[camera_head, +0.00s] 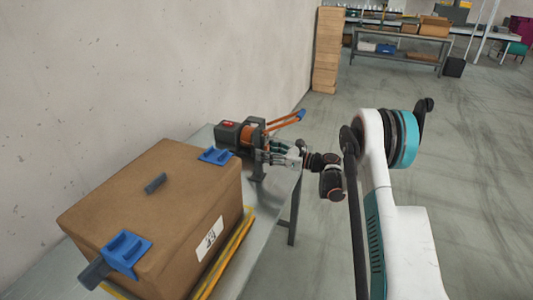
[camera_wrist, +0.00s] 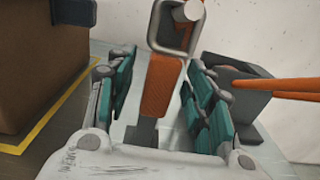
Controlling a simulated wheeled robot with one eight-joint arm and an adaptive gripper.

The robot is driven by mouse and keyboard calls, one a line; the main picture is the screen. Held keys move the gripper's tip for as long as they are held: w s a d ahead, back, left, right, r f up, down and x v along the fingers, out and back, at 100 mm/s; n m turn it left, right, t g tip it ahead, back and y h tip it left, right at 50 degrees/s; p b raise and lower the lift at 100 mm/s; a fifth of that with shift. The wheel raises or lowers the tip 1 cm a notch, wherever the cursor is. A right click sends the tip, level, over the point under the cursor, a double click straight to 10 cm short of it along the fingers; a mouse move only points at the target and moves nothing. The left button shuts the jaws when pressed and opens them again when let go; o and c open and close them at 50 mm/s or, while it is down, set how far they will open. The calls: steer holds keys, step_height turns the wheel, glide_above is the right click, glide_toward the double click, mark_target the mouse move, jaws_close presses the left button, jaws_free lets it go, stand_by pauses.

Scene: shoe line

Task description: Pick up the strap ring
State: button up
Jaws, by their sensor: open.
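The strap ring (camera_wrist: 154,27), a grey metal loop with rounded corners, stands at the top middle of the wrist view. An orange strap piece (camera_wrist: 162,82) runs down from it. My gripper (camera_wrist: 160,78) is open, with a teal-padded finger on each side of the orange piece. The ring lies at or just past the fingertips; I cannot tell whether any finger touches. In the head view my gripper (camera_head: 272,150) is at the orange-and-dark device on the table's far end, and the ring cannot be made out there.
A brown box (camera_head: 150,215) with blue clips fills the table's near part, left of my gripper. Orange bars with blue ends (camera_head: 288,121) stick out to the right of the device. A pale wall (camera_head: 150,70) rises behind. Open floor (camera_head: 470,190) lies right.

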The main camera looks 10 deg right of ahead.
jaws_close()
steer(key=shift+r, duration=0.15)
